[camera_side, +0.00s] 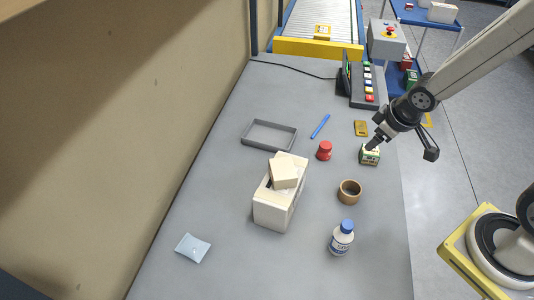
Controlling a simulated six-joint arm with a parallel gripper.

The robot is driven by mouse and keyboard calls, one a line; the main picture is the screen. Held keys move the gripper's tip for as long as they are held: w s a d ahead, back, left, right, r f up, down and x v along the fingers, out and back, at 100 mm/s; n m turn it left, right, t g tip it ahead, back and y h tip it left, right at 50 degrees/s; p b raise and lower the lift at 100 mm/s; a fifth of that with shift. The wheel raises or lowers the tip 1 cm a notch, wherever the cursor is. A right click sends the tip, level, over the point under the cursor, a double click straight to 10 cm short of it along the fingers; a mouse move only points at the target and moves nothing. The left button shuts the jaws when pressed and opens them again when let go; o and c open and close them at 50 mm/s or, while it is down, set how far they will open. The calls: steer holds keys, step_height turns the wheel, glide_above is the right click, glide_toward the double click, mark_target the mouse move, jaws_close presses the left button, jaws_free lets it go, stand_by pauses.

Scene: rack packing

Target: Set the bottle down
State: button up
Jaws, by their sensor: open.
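A white bottle (341,241) with a blue cap and a printed label stands upright on the grey table (230,240), towards the front right. Nothing holds it. My gripper (373,146) is open at the right edge of the table, well behind the bottle. It points down at a small green and cream box (369,156), with its fingertips at or just above the box's top. I cannot tell whether they touch it.
A white box (275,207) with a cream block (284,173) on top stands mid-table. A brown ring (349,192), red bottle (324,151), yellow item (361,128), blue pen (320,126), grey tray (252,146) and pale packet (192,248) lie around. The front middle is clear.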

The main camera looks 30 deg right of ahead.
steer(key=s+a+m, duration=0.1)
steer(key=s+a+r+m+g, duration=0.1)
steer(key=s+a, duration=0.1)
steer(key=s, duration=0.1)
steer(key=shift+r+m+g+y, duration=0.2)
steer(key=shift+m+g+y, duration=0.2)
